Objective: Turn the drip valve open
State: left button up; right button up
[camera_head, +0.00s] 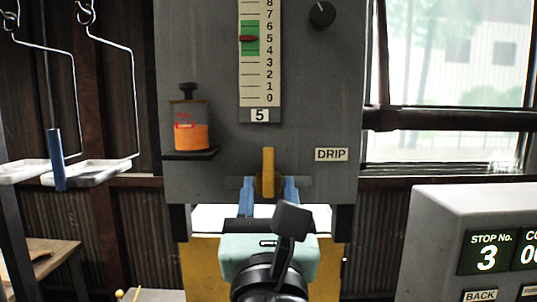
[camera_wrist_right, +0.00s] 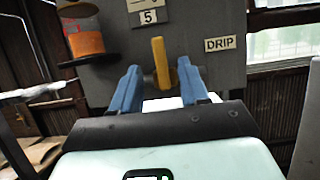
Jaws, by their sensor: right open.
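The drip valve is a yellow lever handle (camera_head: 268,172) low on the grey panel, left of the DRIP label (camera_head: 331,154). The lever stands upright across a dark horizontal bar. My right gripper (camera_head: 269,188) is in front of the valve with its two blue fingers apart, one on each side of the lever. In the right wrist view the yellow lever (camera_wrist_right: 161,63) shows between the two open fingers (camera_wrist_right: 166,84), a little beyond their tips. I cannot tell whether a finger touches it. My left gripper is out of view.
An orange-filled jar (camera_head: 191,128) stands on a small shelf left of the valve. A scale with a red pointer (camera_head: 248,38) and a black knob (camera_head: 322,14) are above. White trays (camera_head: 90,172) hang at left. A display box (camera_head: 460,215) stands at lower right.

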aim_at(269, 162)
jog(key=p+x, duration=0.2)
jog(key=x, duration=0.6)
jog(key=shift+w+p, duration=0.2)
jog(key=shift+p, duration=0.1)
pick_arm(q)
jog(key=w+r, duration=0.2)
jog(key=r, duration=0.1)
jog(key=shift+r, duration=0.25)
pick_arm(e)
jog(key=shift+s, duration=0.1)
jog(key=shift+c, duration=0.3)
grip_shut()
